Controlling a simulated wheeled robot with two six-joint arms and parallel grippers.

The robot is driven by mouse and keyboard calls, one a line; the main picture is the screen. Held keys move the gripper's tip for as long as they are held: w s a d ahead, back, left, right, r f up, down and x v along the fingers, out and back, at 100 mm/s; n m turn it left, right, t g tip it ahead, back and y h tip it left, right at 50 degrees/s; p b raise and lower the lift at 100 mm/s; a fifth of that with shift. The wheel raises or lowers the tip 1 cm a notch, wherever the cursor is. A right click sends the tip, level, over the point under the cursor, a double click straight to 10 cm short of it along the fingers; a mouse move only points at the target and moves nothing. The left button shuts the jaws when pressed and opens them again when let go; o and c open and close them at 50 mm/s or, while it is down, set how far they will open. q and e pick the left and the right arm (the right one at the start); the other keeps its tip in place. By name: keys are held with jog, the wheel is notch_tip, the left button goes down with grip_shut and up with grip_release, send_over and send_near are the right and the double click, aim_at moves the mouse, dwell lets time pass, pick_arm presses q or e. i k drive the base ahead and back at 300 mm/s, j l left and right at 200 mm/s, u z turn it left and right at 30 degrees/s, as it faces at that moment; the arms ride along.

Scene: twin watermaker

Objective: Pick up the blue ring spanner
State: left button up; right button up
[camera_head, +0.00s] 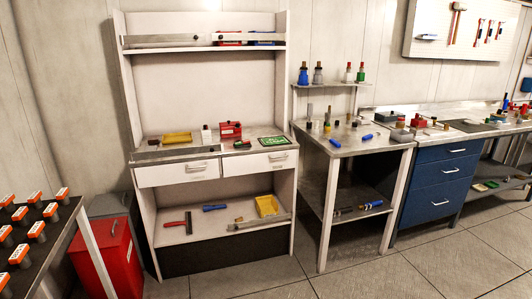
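I cannot make out a blue ring spanner for certain; several small blue things are too small to identify. One elongated blue object (215,207) lies on the lower shelf of the white workbench. Blue pieces (367,137) lie on top of the steel table, and another blue item (372,204) lies on that table's lower shelf. Neither of my grippers is in view.
The white workbench (147,209) has two drawers and a small lip on its shelves. The steel table (340,149) and a blue drawer cabinet (441,181) stand to its right. A red bin (108,262) and a dark table (40,252) are at left. The tiled floor (370,275) in front is clear.

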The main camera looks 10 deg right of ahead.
aim_at(367, 137)
jog(key=i+z, duration=0.25)
jog(key=i, duration=0.2)
jog(key=i+z, duration=0.25)
jog(key=i, duration=0.25)
jog(key=i+j+z, duration=0.2)
jog(key=i, duration=0.25)
jog(key=i+j+z, duration=0.25)
jog(key=i, duration=0.2)
jog(key=i+l+z, duration=0.15)
jog(key=i+z, duration=0.3)
jog(key=i+l+z, duration=0.1)
jog(key=i+z, duration=0.25)
jog(key=z, duration=0.15)
